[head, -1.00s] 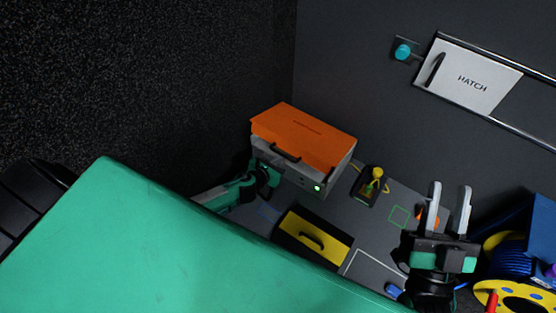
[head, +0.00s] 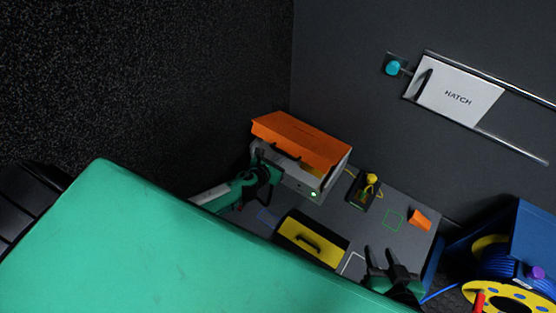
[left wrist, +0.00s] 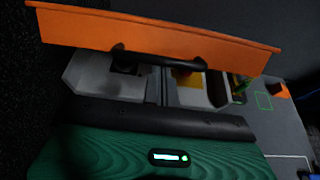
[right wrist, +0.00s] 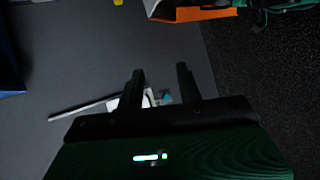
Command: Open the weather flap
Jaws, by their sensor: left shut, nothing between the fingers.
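The weather flap (head: 298,139) is the orange lid on a grey box (head: 310,185) at the back of the bench. It is tilted up, partly open; in the left wrist view the raised flap (left wrist: 150,33) shows its black handle (left wrist: 160,57) and the open space below. My left gripper (head: 264,163) is at the box's front left, shut and empty, just under the flap's front edge. In the left wrist view its fingers (left wrist: 166,85) are hard to make out, below the handle; contact cannot be told. My right gripper (head: 390,262) is open and empty at the bench's front right.
A black and yellow case (head: 312,240) lies in front of the box. A small device with a yellow knob (head: 366,188) and an orange wedge (head: 420,220) stand to its right. A blue cable reel (head: 510,260) is at far right. A hatch panel (head: 458,95) is on the wall.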

